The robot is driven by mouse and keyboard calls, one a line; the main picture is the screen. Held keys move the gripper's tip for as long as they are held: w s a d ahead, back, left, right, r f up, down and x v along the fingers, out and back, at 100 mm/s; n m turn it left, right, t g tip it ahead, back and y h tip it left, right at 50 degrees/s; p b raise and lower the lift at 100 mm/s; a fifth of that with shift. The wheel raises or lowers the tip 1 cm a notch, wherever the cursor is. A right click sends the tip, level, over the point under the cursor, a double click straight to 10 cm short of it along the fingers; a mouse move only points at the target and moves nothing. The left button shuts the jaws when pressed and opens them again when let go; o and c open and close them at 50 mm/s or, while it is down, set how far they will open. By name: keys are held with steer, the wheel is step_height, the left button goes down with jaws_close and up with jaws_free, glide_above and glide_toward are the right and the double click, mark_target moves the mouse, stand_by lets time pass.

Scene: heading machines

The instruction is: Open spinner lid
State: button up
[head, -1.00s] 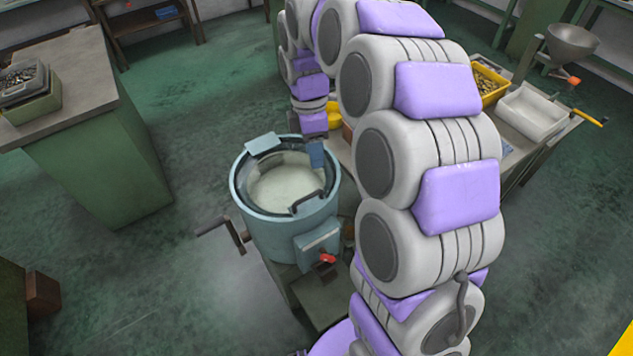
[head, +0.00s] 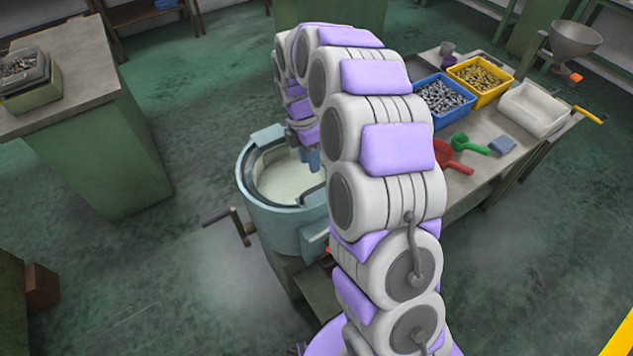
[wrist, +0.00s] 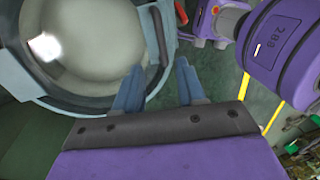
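The spinner is a pale blue round drum (head: 285,225) left of my arm in the head view. Its clear round lid (head: 283,180) lies over the pale bowl and looks closed. It also fills the upper left of the wrist view (wrist: 85,40). A dark curved handle (wrist: 163,38) sits at the lid's edge. My gripper (wrist: 158,65) has its two blue fingers apart, with the handle's near end about between their tips. I cannot tell if they touch it. In the head view my gripper (head: 311,160) is at the drum's right rim, partly hidden by my arm.
A crank (head: 237,225) sticks out left of the drum. A bench on the right holds a blue bin (head: 443,95), a yellow bin (head: 480,78), a white tray (head: 533,108) and red and green scoops. A green cabinet (head: 95,165) stands left, with open floor between.

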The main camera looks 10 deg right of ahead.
mark_target(317, 186)
steer(key=d+f, duration=0.1)
steer(key=f, duration=0.1)
steer(key=s+d+f+b, duration=0.1)
steer(key=f, duration=0.2)
steer(key=d+f, duration=0.1)
steer(key=f, duration=0.2)
steer(key=shift+s+b, duration=0.25)
steer(key=shift+b, duration=0.05)
steer(key=a, duration=0.3)
steer(key=shift+a+f, duration=0.1)
steer(key=shift+a, duration=0.05)
steer(key=shift+c, duration=1.2)
steer(key=shift+d, duration=0.95)
steer(key=shift+c, duration=1.4)
steer(key=shift+d, duration=0.4)
jaws_close()
steer(key=shift+s+a, duration=0.1)
steer(key=shift+a, duration=0.45)
